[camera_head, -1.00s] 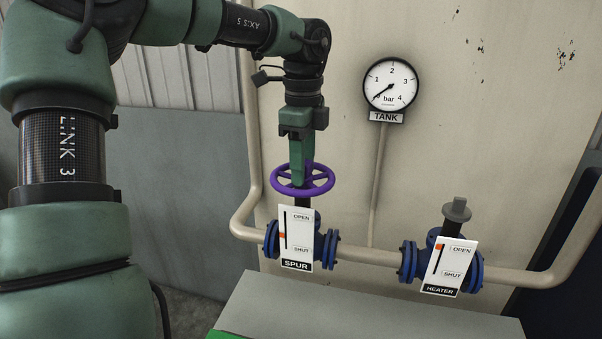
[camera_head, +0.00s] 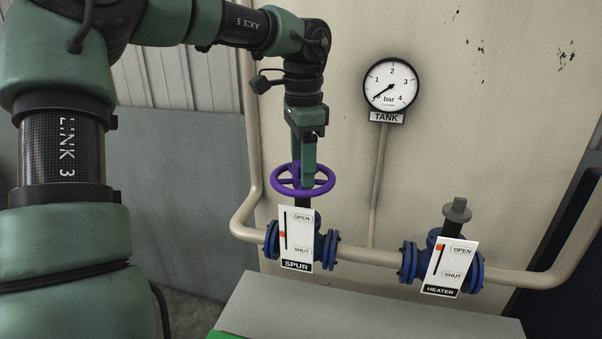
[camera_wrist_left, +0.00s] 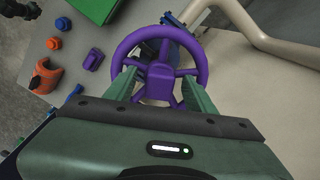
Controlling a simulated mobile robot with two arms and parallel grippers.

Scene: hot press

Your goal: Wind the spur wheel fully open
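The purple spur wheel (camera_head: 290,192) sits on top of the spur valve; it also shows from above in the left wrist view (camera_wrist_left: 203,62). My left gripper (camera_head: 303,170) points down into the wheel. In the wrist view my left fingers (camera_wrist_left: 159,82) stand apart on either side of the hub, within the rim, with a gap to the hub. Whether they touch the spokes is unclear. The SPUR plate (camera_head: 297,238) has an orange marker (camera_head: 283,234) about midway between OPEN and SHUT.
The heater valve (camera_head: 407,262) stands to the right, its marker near OPEN, with a bare grey stem top. The tank gauge (camera_head: 390,85) reads near zero. Beige pipe (camera_head: 365,254) joins the valves. The wrist view shows an orange part (camera_wrist_left: 72,76) and a purple block (camera_wrist_left: 93,57).

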